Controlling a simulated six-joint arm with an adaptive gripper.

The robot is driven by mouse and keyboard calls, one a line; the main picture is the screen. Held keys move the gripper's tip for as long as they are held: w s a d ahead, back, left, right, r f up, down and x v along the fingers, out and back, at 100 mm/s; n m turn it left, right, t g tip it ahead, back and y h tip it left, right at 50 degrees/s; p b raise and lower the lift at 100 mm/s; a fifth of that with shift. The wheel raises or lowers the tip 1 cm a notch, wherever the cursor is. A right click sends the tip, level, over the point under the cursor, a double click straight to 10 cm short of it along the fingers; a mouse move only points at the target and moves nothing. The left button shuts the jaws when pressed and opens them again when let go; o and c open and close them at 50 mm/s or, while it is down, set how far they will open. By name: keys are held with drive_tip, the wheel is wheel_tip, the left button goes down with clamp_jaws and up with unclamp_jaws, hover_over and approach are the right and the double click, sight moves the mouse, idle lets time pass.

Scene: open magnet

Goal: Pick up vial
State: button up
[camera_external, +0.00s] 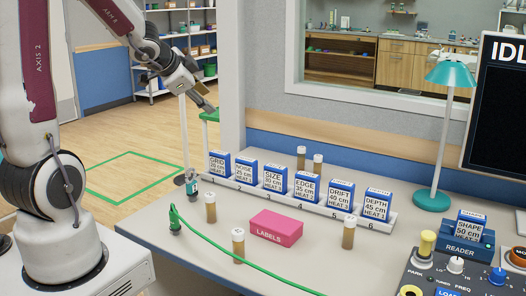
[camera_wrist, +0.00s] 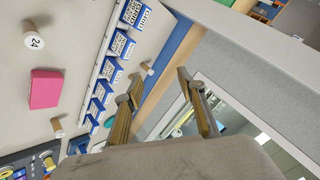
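Several brown vials with pale caps stand upright on the grey bench. One vial (camera_external: 211,208) is at the front left, one (camera_external: 238,246) is in front of the pink box, and one (camera_external: 348,234) is to its right. Two more, a vial (camera_external: 301,158) and another vial (camera_external: 317,163), stand behind the card row. In the wrist view a vial (camera_wrist: 31,37) has a cap marked 24, and another vial (camera_wrist: 57,128) is lower down. My gripper (camera_external: 204,103) is raised above the bench's back left, away from the vials. In the wrist view my gripper (camera_wrist: 160,86) has its fingers apart, with nothing between them.
A pink LABELS box (camera_external: 276,229) sits mid-bench. A row of blue-and-white cards (camera_external: 305,187) stands in a numbered rack behind it. A green cable (camera_external: 232,243) crosses the front. A teal lamp (camera_external: 433,198), a reader (camera_external: 466,246) and a control panel (camera_external: 455,280) occupy the right.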

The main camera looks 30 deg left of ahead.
drive_tip(key=w+d+f+m+g+h, duration=0.1)
drive_tip(key=w+d+f+m+h, duration=0.25)
drive_tip(key=d+f, duration=0.35)
drive_tip(key=m+g+h, duration=0.8)
drive_tip(key=g+h, duration=0.3)
drive_tip(key=g, duration=0.1)
approach(233, 230)
drive_tip(key=w+x, duration=0.1)
drive_tip(key=x, duration=0.3)
drive_tip(key=shift+s+a+r+n+y, duration=0.15)
drive_tip(key=shift+s+r+n+y, duration=0.05)
drive_tip(key=shift+n+y, duration=0.05)
drive_tip(key=shift+f, duration=0.1)
drive_tip(key=shift+x, duration=1.3)
drive_tip(key=shift+x, duration=2.6)
